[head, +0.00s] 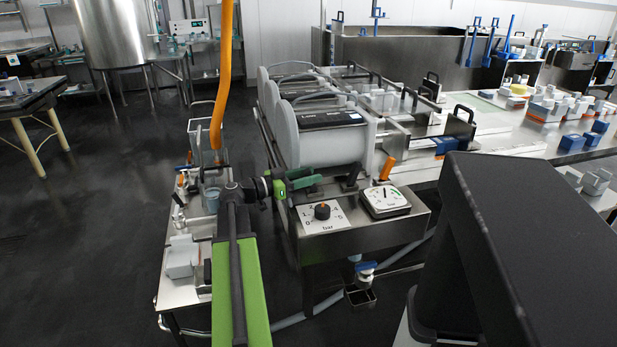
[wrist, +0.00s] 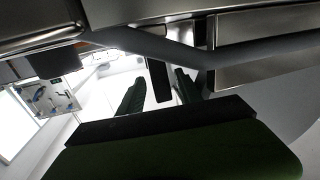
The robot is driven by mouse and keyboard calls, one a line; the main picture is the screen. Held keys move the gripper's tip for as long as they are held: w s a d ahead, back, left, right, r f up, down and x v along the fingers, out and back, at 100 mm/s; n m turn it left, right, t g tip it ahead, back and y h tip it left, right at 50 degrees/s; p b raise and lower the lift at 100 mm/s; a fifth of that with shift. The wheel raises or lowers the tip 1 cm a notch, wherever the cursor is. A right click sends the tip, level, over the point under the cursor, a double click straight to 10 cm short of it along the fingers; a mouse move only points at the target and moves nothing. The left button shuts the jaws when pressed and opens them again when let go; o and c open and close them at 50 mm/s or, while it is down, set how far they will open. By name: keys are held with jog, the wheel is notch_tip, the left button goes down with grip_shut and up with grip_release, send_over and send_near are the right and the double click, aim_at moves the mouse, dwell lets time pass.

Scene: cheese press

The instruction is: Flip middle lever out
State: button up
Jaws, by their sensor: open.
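The cheese press front (head: 325,165) has a black lever (head: 351,177) in its middle and an orange-handled lever (head: 387,168) to the right. The left part of the front is partly hidden by my arm. My gripper (head: 302,182), with green fingers, is just left of the black lever, at the press's front left. In the wrist view, my two green fingers stand apart, and a dark bar (wrist: 158,80) shows in the gap between them. It looks like a lever handle. I cannot tell whether a finger touches it.
A narrow side table (head: 175,275) with fittings stands left. An orange hose (head: 222,80) hangs above it. Open dark floor (head: 90,220) lies farther left.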

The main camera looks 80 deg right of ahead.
grip_shut()
dwell(0.3)
jog(key=shift+s+f, duration=0.1)
dwell(1.0)
